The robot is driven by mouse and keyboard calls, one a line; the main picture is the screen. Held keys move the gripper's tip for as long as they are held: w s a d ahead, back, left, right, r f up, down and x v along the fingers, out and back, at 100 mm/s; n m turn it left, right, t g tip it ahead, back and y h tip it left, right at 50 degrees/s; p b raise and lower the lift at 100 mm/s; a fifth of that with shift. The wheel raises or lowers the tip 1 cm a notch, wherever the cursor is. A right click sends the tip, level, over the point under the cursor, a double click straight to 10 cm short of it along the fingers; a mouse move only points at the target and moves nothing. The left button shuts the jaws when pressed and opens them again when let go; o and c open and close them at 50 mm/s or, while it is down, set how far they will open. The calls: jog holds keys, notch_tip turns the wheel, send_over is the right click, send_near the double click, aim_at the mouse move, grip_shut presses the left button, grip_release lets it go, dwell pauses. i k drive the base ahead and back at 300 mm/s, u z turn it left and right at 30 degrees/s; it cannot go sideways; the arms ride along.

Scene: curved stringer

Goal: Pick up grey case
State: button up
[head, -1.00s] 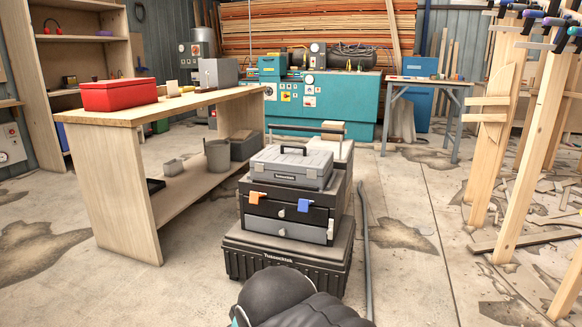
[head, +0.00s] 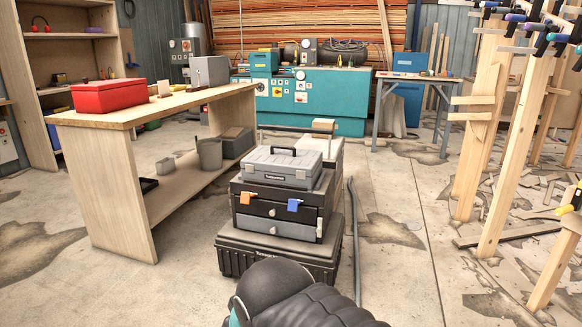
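The grey case (head: 282,166) is a flat toolbox with a black handle on its lid. It lies closed on top of a black drawer unit (head: 262,208), which stands on a wider black wheeled base box (head: 275,256). An orange and a blue cloth or tag hang at the drawer unit's front. A dark rounded part of my own arm shows at the bottom centre, in front of the stack. My gripper is not in view, and nothing touches the case.
A wooden workbench (head: 128,117) with a red box (head: 109,95) stands left of the stack. Timber posts (head: 515,165) with clamps and scattered offcuts are at the right. A grey hose or pipe (head: 354,240) lies right of the stack. Concrete floor is open between.

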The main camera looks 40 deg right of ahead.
aim_at(276, 166)
jog(key=u, duration=1.25)
jog(key=k, duration=0.1)
jog(key=z, duration=2.5)
jog(key=i, duration=1.35)
jog(key=z, duration=0.35)
jog(key=i, duration=0.6)
jog(key=u, duration=0.05)
